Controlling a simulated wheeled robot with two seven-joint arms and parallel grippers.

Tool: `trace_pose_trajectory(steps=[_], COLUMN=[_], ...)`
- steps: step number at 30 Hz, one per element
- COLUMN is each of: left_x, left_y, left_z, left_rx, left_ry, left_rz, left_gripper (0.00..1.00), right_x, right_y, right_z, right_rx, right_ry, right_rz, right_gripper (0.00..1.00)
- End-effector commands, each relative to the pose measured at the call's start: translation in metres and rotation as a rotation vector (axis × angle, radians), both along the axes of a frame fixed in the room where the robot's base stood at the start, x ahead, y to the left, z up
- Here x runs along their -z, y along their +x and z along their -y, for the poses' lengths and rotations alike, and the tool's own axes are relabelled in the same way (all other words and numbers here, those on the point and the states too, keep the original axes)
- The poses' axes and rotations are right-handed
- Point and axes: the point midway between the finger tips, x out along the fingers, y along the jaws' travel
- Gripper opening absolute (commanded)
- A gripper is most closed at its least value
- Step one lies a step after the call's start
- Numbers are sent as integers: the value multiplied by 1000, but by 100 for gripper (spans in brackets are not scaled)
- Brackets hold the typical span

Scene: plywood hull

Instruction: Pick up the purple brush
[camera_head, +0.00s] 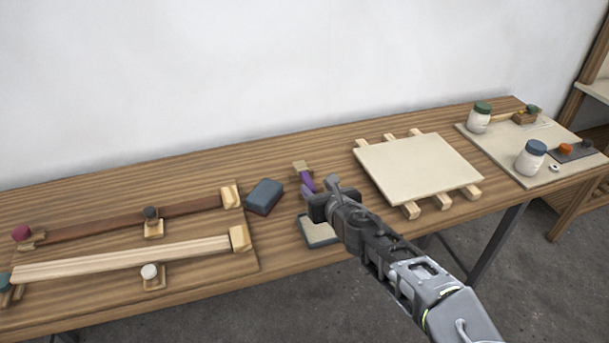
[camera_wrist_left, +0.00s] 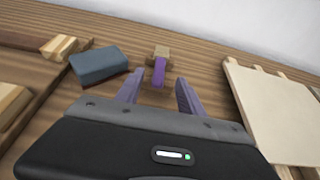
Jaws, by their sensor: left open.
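The purple brush (camera_head: 308,182) lies on the wooden table, its pale tan head (camera_head: 301,166) toward the wall. Its near part is hidden behind my left gripper (camera_head: 309,193) in the head view. In the left wrist view the brush's purple handle (camera_wrist_left: 159,72) shows beyond and roughly midway between the open fingertips of my left gripper (camera_wrist_left: 157,88). The jaws are not closed on it. I cannot tell whether the fingers reach alongside the handle. My right gripper is not in view.
A dark blue block (camera_head: 264,196) lies just left of the brush. A dark-rimmed tray (camera_head: 316,234) sits below my gripper. A pale panel (camera_head: 418,165) on wooden slats is to the right. Clamped wooden strips (camera_head: 130,258) lie left; jars (camera_head: 530,158) stand far right.

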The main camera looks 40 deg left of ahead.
Motion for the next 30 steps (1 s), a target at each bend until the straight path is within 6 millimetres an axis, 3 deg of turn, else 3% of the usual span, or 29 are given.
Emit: trace_pose_trajectory(steps=[3,14,24,30], left_x=[5,7,25,28], left_y=[6,8,30,34], left_z=[-9,-12,-44,-49], left_rx=[-1,0,-1,2], left_ry=[1,1,1,0], left_rz=[-1,-1,-1,0], left_gripper=[45,45,45,45], right_x=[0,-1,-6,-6], right_y=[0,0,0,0], right_z=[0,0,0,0], right_rx=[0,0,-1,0], right_ry=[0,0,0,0], right_rz=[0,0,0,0], right_gripper=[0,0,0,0])
